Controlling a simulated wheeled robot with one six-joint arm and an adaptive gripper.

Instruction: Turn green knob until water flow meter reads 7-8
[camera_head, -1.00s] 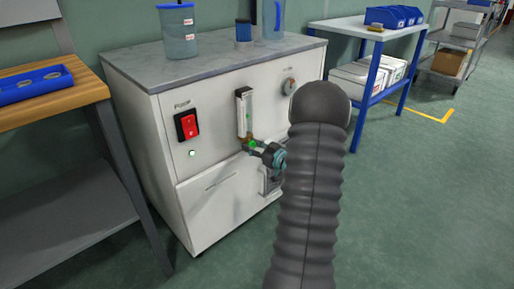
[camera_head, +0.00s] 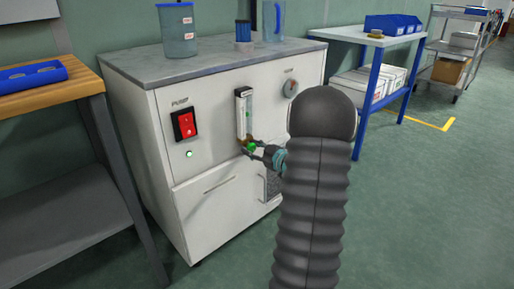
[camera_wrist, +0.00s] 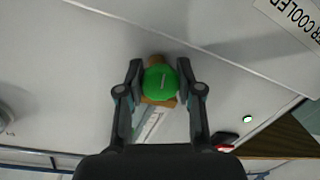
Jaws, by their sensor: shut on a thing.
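My gripper (camera_wrist: 160,88) is shut on the knob from both sides. In the head view the green knob (camera_head: 252,147) shows at the foot of the water flow meter, and my gripper (camera_head: 258,151) reaches it from the right. The flow meter (camera_head: 243,112) is an upright clear tube on the white cabinet's front. A small green spot shows in the tube, but its scale is too small to read.
The white cabinet (camera_head: 225,188) carries a red power switch (camera_head: 185,124), a lit green lamp (camera_head: 189,154) and a round gauge (camera_head: 290,88). Containers stand on its grey top. A wooden bench (camera_head: 50,85) is at left, a blue-legged table (camera_head: 345,33) at right.

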